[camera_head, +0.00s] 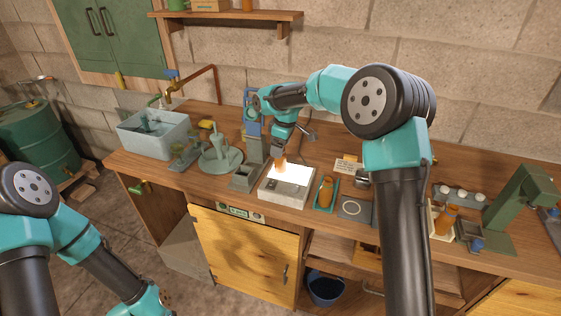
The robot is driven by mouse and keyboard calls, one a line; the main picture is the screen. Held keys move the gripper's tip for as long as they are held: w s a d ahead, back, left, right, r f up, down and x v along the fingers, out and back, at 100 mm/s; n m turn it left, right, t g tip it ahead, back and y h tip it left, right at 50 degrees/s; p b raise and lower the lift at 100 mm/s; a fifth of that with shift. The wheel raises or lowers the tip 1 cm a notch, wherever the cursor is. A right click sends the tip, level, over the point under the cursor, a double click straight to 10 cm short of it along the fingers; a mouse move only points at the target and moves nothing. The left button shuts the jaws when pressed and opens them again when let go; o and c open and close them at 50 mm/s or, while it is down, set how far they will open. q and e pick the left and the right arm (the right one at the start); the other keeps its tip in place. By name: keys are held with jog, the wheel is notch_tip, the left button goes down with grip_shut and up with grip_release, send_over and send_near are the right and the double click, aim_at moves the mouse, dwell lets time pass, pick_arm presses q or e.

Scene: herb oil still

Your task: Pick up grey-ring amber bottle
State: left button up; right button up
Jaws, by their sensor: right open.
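An amber bottle (280,162) stands at the back of a lit white box (283,195) on the bench, mostly hidden by my gripper. My right gripper (279,150) is open, pointing down right at this bottle's top. Whether the fingers touch it is too small to tell. A second amber bottle (326,191) is in a teal tray to the right of the box. A third amber bottle (446,218) stands further right, beyond my right arm. Ring colours are too small to make out. My left arm hangs at the lower left, its gripper out of the picture.
Left of the box are a grey-green stand (221,158), a blue-grey press-like device (251,140) and a grey sink (154,134). A dark pad with a ring mark (351,209) lies right of the tray. A green machine (522,200) stands at the right.

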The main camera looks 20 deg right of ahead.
jog(key=shift+w+a+f, duration=0.1)
jog(key=shift+a+f, duration=0.05)
jog(key=shift+f, duration=1.1)
jog(key=shift+c, duration=0.4)
jog(key=c, duration=1)
jog(key=shift+o, duration=0.2)
jog(key=shift+r, duration=0.25)
jog(key=shift+r, duration=1.6)
jog(key=s+a+r, duration=0.1)
jog(key=s+a, duration=0.3)
jog(key=s, duration=1.1)
jog(key=shift+s+a+r, duration=0.15)
jog(key=shift+a, duration=0.05)
